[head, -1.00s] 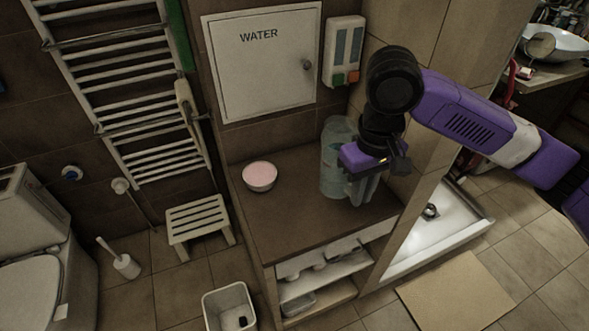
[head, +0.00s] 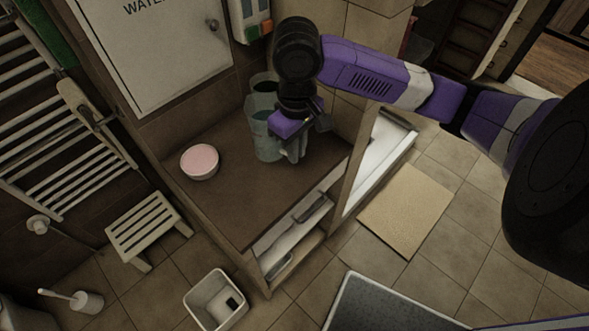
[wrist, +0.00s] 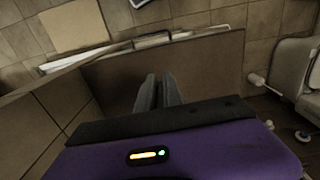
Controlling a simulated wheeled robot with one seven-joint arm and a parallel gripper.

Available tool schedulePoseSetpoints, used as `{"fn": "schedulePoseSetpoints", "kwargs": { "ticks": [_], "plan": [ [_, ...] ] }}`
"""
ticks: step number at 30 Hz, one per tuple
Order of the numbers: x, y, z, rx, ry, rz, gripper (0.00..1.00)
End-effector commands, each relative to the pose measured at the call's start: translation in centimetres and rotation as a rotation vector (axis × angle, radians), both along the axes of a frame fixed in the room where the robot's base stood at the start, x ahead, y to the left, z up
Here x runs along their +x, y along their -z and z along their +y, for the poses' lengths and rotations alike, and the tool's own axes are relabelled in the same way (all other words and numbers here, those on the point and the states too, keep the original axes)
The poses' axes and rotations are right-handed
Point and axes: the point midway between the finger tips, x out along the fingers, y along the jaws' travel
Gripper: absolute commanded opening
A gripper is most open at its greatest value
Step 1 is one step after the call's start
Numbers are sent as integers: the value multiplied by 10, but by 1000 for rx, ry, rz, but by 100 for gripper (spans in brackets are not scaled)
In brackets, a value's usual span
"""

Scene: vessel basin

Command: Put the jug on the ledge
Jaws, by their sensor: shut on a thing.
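The jug (head: 264,137) is a translucent blue-green vessel at the back right of the brown ledge (head: 245,205), near the wall corner. It looks upright, and I cannot tell whether its base touches the ledge. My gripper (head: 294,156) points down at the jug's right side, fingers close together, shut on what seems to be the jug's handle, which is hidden. In the wrist view my gripper's fingers (wrist: 159,84) show nearly together, and the jug cannot be made out there.
A pink-topped bowl (head: 200,161) sits on the ledge to the left. A white WATER cabinet (head: 150,50) and a dispenser (head: 250,18) are on the wall behind. A slatted stool (head: 148,226) and a bin (head: 216,300) stand on the floor. The ledge's front is clear.

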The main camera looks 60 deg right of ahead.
Motion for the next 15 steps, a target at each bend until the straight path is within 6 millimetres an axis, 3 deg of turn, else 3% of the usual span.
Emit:
{"fn": "schedulePoseSetpoints", "kwargs": {
  "ticks": [6,15],
  "plan": [
    [0,37,0,1,2,-1,0],
    [0,57,0,0,1,-1,0]
  ]
}}
